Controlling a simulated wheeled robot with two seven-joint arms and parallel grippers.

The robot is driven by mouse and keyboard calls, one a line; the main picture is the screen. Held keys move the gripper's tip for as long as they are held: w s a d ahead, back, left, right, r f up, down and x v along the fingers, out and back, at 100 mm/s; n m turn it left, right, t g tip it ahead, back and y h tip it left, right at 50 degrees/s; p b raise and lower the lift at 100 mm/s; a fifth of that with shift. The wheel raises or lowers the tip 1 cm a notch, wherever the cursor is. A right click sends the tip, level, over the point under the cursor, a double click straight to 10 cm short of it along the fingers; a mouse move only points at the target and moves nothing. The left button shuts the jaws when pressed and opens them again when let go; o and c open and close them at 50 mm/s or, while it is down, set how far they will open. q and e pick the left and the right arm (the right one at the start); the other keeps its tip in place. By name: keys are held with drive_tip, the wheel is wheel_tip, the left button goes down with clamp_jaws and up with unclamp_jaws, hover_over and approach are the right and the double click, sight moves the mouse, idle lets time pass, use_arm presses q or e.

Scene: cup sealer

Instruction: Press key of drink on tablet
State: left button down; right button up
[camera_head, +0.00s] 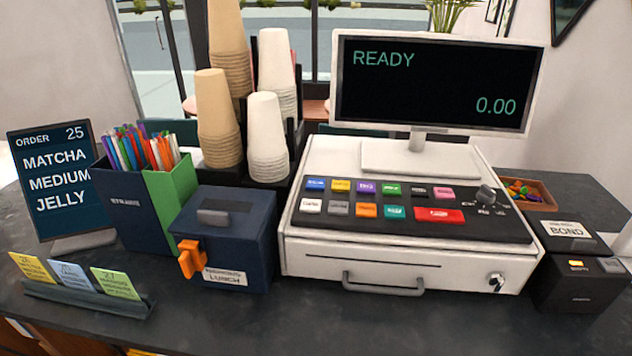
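The order tablet (58,178) stands at the left of the counter and reads "ORDER 25 MATCHA MEDIUM JELLY". The white cash register (400,258) stands right of the middle. Its dark key panel (480,229) holds two rows of coloured keys, among them a green key (391,189), a teal key (395,212) and a wide red key (438,215). The key labels are too small to read. The register's screen (434,84) reads "READY" and "0.00". Neither of my grippers shows in the head view.
A blue box (232,226) with an orange tap, a straw holder (130,208) and stacked cups (266,138) stand left of the register. A card rack (88,298) lies front left. A black box (581,286) stands at the right. The front counter strip is clear.

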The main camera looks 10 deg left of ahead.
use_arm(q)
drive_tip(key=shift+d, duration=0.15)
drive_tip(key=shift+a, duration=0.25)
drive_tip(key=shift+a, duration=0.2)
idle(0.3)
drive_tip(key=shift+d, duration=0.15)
